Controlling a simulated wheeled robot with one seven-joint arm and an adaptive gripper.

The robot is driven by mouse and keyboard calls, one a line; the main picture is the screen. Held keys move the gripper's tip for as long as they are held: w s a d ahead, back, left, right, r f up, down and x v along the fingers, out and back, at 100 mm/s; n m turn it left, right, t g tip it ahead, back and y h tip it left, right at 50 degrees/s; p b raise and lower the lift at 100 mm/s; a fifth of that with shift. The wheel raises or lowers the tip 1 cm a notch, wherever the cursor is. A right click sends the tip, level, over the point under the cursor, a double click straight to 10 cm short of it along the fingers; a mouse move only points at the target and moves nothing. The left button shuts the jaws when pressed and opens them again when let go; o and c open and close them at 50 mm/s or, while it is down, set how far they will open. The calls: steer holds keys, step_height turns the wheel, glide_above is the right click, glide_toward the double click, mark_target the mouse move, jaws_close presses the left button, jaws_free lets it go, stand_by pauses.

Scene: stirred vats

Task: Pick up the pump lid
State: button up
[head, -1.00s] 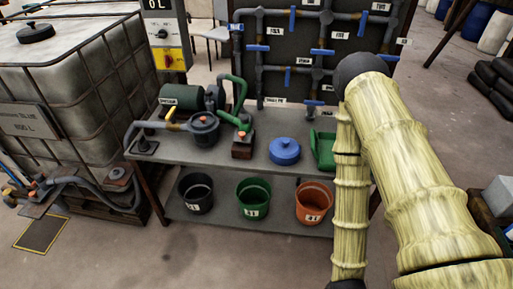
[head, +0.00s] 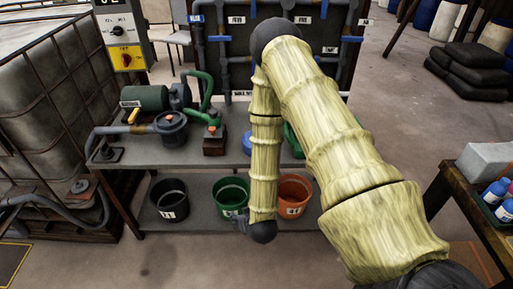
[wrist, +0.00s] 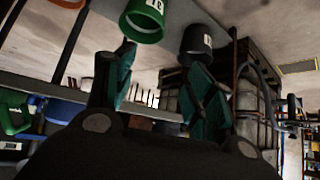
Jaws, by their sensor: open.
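The pump, with a green motor (head: 145,97), stands on the left of the bench in the head view. Its dark round pot (head: 172,126) is capped by a dark lid (head: 170,119) with a reddish knob. I cannot identify the lid in the wrist view. My gripper (wrist: 158,62) is open and empty in the wrist view, its teal fingers apart. In the head view, the dark end of my arm hangs low in front of the bench, right of the pump; its fingers are hard to make out.
Below are a black bucket (head: 169,207), a green bucket (head: 231,205) and an orange bucket (head: 294,205). A blue round object (head: 247,143) is mostly behind my arm. A pipe panel (head: 228,60) rises behind. A side table (head: 446,183) stands right; a caged tank (head: 40,110) stands left.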

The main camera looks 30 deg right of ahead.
steer(key=w+d+r+m+t+h+b, duration=0.1)
steer(key=w+d+r+t+h+b, duration=0.15)
steer(key=w+d, duration=0.5)
steer(key=m+t+h+b, duration=0.2)
steer(key=t+h+b, duration=0.1)
glide_toward(247, 144)
step_height(247, 144, down, 3)
steer(key=s, duration=0.2)
steer(key=w+d+r+h, duration=0.1)
steer(key=w+d+r+m+h+b, duration=0.1)
steer(key=d+r, duration=0.1)
steer(key=d+r+t+h, duration=0.1)
steer(key=d, duration=0.1)
steer(key=shift+w+r, duration=0.2)
steer(key=shift+w, duration=0.2)
steer(key=x, duration=0.4)
steer(key=shift+w+d+r, duration=0.1)
steer(key=shift+p+x, duration=0.6)
steer(key=shift+x, duration=2.5)
steer(key=c, duration=1.2)
